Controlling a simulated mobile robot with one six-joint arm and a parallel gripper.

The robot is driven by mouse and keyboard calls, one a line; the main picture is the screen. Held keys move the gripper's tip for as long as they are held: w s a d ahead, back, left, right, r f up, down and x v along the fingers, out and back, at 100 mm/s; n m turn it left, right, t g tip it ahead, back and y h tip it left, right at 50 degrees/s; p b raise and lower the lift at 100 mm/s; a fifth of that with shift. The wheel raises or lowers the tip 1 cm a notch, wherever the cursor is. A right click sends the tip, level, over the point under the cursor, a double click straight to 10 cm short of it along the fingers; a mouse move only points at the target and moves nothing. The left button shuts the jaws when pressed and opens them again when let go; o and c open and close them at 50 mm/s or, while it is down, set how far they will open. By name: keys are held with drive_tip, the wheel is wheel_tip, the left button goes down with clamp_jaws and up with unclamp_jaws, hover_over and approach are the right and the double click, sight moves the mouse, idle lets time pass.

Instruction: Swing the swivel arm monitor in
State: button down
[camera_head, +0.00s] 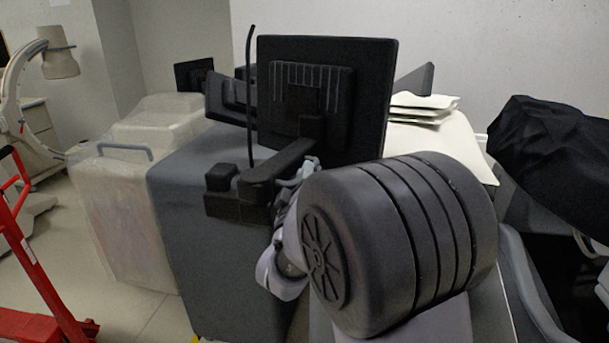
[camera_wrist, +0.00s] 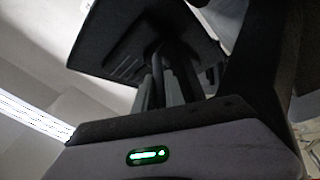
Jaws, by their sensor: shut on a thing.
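The swivel arm monitor (camera_head: 378,75) is a black flat screen with its back towards me in the head view. Its black swivel arm (camera_head: 275,168) runs from a bracket on the left up to the monitor's lower back. The monitor also shows at the top of the wrist view (camera_wrist: 110,38). My gripper (camera_head: 308,168) is just under the monitor, beside the swivel arm, mostly hidden behind my own dark wrist. In the wrist view my gripper (camera_wrist: 170,75) is shut on part of the swivel arm monitor; the exact contact is hard to see in the dark.
The bracket sits on a grey covered cart (camera_head: 195,240). A pale covered cart (camera_head: 125,215) stands to its left. White papers (camera_head: 425,103) lie behind the monitor on the right. A black draped thing (camera_head: 550,150) is at far right, and a red frame (camera_head: 30,255) at far left.

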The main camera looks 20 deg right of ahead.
sight(296, 166)
drive_tip(key=shift+w+a+f+n+t+y+b, duration=0.1)
drive_tip(key=shift+w+n+t+y+b, duration=0.35)
drive_tip(key=shift+y, duration=0.4)
drive_tip(key=shift+w+a+n+t+y+b, duration=0.1)
drive_tip(key=shift+w+n+t+y+b, duration=0.2)
drive_tip(key=shift+w+n+y+b, duration=0.4)
drive_tip(key=shift+w+a+f+n+t+y+b, duration=0.1)
drive_tip(key=shift+w+n+t+y+b, duration=0.3)
drive_tip(key=shift+y, duration=0.55)
drive_tip(key=c, duration=1.7)
unclamp_jaws()
drive_tip(key=shift+s+r, duration=0.15)
